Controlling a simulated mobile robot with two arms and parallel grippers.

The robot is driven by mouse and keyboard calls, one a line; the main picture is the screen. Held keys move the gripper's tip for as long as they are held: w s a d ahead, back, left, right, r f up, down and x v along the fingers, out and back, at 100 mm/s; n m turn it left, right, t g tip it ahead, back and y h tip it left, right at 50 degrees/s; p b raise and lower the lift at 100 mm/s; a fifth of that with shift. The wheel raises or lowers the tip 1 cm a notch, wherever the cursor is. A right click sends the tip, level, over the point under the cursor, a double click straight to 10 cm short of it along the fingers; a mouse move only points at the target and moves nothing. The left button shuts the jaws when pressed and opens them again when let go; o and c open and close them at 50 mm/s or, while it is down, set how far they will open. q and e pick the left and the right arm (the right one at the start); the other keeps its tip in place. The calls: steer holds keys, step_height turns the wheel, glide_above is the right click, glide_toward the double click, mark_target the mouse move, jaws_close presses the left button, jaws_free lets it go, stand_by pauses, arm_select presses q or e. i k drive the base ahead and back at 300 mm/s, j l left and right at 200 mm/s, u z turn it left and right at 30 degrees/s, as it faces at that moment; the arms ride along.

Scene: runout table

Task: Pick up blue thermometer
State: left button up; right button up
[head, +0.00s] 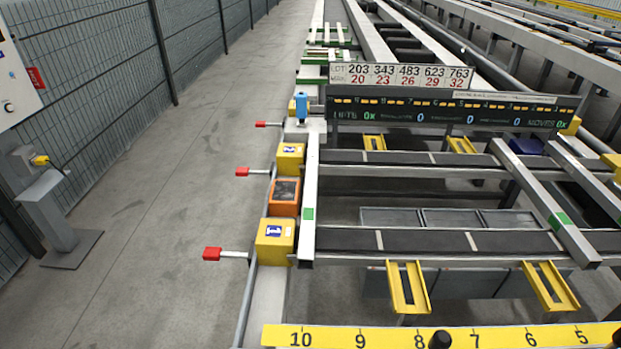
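A small blue device (301,106), which looks like the blue thermometer, stands upright in the head view, at the left end of the dark display board. It sits at the far end of the row of boxes along the table's left edge. It is small in the picture, so its details cannot be made out. Neither of my grippers shows in this view.
Yellow boxes (275,241) and an orange box with a dark screen (285,197) line the table's left edge. Red-tipped levers (212,254) stick out left over the floor. A yellow numbered scale (340,336) crosses the front. The grey floor (150,220) at left is largely clear.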

mark_target(301, 101)
steer(key=u, duration=0.2)
steer(key=j+u, duration=0.5)
steer(key=i+j+u, duration=0.15)
steer(key=j+u, duration=0.35)
steer(key=i+j+z, duration=0.15)
steer(key=i+j, duration=0.75)
steer(key=i+z, duration=0.75)
steer(key=i+j+z, duration=0.15)
steer(key=z, duration=0.2)
